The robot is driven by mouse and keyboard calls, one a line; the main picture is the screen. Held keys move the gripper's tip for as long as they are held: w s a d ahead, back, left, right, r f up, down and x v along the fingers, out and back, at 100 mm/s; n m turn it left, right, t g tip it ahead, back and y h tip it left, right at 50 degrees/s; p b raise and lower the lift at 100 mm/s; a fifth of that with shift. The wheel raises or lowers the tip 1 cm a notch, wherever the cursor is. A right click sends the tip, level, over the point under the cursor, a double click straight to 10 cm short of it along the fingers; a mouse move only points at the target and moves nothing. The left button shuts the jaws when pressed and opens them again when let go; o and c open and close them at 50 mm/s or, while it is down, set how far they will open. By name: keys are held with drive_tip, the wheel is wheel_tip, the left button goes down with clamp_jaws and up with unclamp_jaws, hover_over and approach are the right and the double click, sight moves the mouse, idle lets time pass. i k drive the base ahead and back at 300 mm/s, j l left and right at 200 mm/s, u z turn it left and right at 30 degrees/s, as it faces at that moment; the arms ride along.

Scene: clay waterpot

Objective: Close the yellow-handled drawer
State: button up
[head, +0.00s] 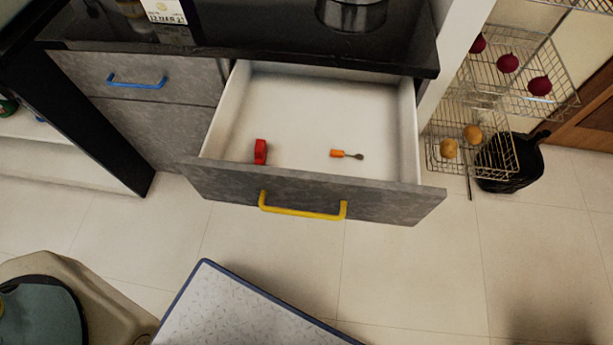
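The drawer with the yellow handle (303,210) is pulled well out from under the black countertop, right of the middle in the head view. Its front panel (400,203) is grey and its inside walls (408,130) are white. A small red object (260,151) lies inside near the front left. A small orange-handled tool (338,153) lies inside near the front middle. The yellow handle is a bar on the front panel, with nothing touching it. My gripper is not in view.
A blue-handled drawer (137,81) to the left is shut. A wire rack (484,110) and a black basket (527,165) stand at the right. A blue-edged board (235,310) and a beige object (85,300) occupy the bottom.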

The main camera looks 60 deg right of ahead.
sight(301, 113)
drive_tip(key=i+j+z, duration=0.15)
drive_tip(key=z, duration=1.8)
drive_tip(key=j+z, duration=0.75)
drive_tip(key=k+j+z, duration=0.15)
drive_tip(key=j+z, duration=0.25)
drive_tip(key=k+j, duration=0.2)
drive_tip(key=j, duration=0.2)
drive_tip(key=k+j+z, duration=0.1)
drive_tip(key=j, duration=0.35)
drive_tip(key=k, duration=0.1)
